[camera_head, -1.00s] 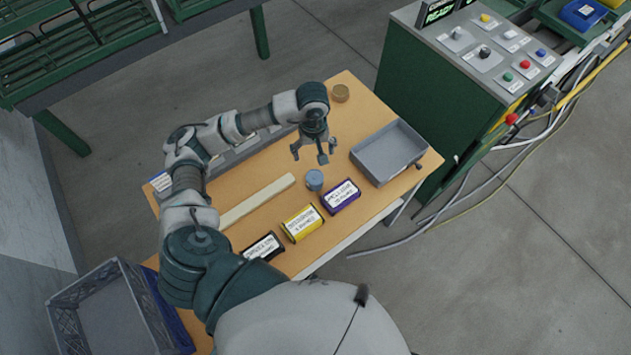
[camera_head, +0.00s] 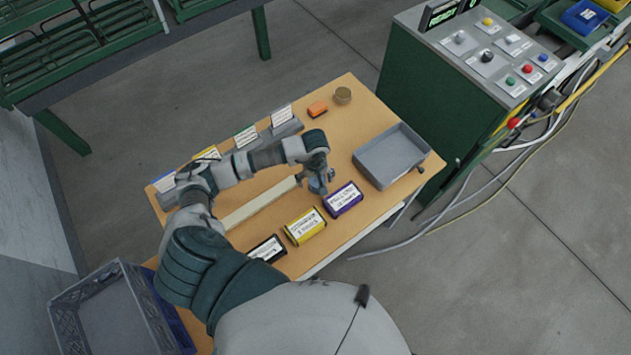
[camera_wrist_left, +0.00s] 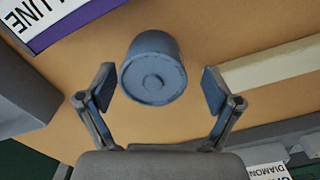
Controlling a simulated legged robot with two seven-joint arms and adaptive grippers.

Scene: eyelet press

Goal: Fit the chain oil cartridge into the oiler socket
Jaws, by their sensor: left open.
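A blue-grey cylinder (camera_wrist_left: 153,70) stands on the table and shows between the fingers of my open left gripper (camera_wrist_left: 158,90) in the left wrist view. I see a gap on each side of it, so neither finger visibly touches it. In the head view my left gripper (camera_head: 318,184) is low over the cylinder and mostly hides it. Labelled boxes lie along the near edge: purple (camera_head: 343,199), yellow (camera_head: 305,226) and black (camera_head: 266,249). I cannot tell which thing is the chain oil cartridge or where the oiler socket is. My right gripper is out of view.
A grey tray (camera_head: 424,157) is at the table's right end. A cream bar (camera_head: 245,211) lies left of the cylinder. A grey rail with label cards (camera_head: 282,115) runs along the back. An orange block (camera_head: 317,108) and a brass-coloured round piece (camera_head: 343,95) sit at the far end.

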